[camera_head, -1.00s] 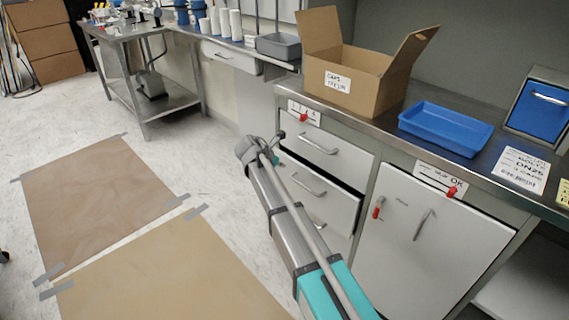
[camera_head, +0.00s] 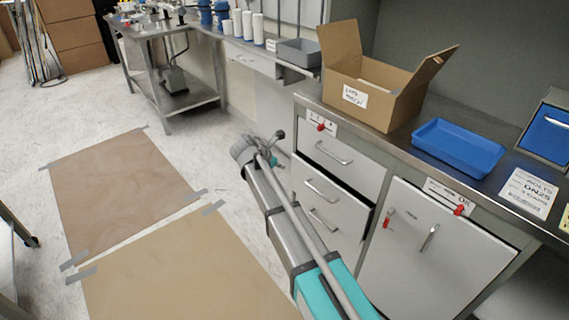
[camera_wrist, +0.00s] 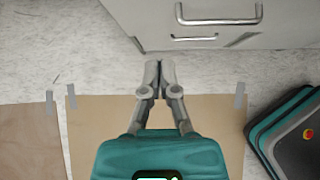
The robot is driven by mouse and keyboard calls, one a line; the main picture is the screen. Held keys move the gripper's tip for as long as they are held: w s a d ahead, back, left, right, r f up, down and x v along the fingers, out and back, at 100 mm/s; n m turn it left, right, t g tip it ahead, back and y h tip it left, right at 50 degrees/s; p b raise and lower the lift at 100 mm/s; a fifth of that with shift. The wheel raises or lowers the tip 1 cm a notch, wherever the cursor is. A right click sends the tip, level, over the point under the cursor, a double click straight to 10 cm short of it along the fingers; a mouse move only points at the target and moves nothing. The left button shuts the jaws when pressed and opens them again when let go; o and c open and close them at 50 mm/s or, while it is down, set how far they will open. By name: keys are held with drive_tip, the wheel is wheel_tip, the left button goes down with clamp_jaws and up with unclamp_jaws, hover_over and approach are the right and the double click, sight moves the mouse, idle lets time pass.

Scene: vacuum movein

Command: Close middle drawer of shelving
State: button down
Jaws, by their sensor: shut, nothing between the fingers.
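The middle drawer (camera_head: 342,206) is in the grey shelving under the counter in the head view, with a bar handle. Its front stands out past the top drawer (camera_head: 356,171), with a dark gap along its upper edge, so it is partly open. The bottom drawer's handle (camera_head: 322,220) is below it. My gripper (camera_wrist: 159,65) is shut and empty, over the floor. In the wrist view it is apart from a white drawer front (camera_wrist: 180,20) with two handles near the top. In the head view my arm's end is left of the drawers.
A white cabinet door (camera_head: 425,250) with a red tag is right of the drawers. An open cardboard box (camera_head: 372,105) and a blue tray (camera_head: 458,148) stand on the counter (camera_head: 400,150). Floor mats (camera_head: 125,185) lie at left. A dark, teal-edged object (camera_wrist: 290,130) is at right in the wrist view.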

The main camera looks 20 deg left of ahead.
drive_tip(key=shift+s+a+r, duration=0.1)
drive_tip(key=shift+r, duration=0.1)
drive_tip(key=c, duration=1)
unclamp_jaws()
drive_tip(key=shift+f, duration=0.15)
drive_tip(key=shift+o, duration=1.2)
drive_tip(key=shift+s+f+b, duration=0.15)
drive_tip(key=shift+b, duration=0.15)
drive_tip(key=shift+o, duration=0.4)
drive_tip(key=shift+s+d+f+m+b, duration=0.15)
drive_tip(key=shift+d+f+m+b, duration=0.15)
drive_tip(key=shift+m, duration=0.2)
drive_tip(key=s+d+f+m+t+h+b, duration=0.3)
drive_tip(key=s+d+f+m+t+b, duration=0.2)
drive_tip(key=m+b, duration=1.2)
drive_tip(key=shift+s+d+f+t+h, duration=0.35)
drive_tip(key=shift+s+d+f, duration=0.4)
drive_tip(key=shift+s+f, duration=0.9)
drive_tip(key=shift+w+d, duration=0.1)
drive_tip(key=shift+w, duration=0.05)
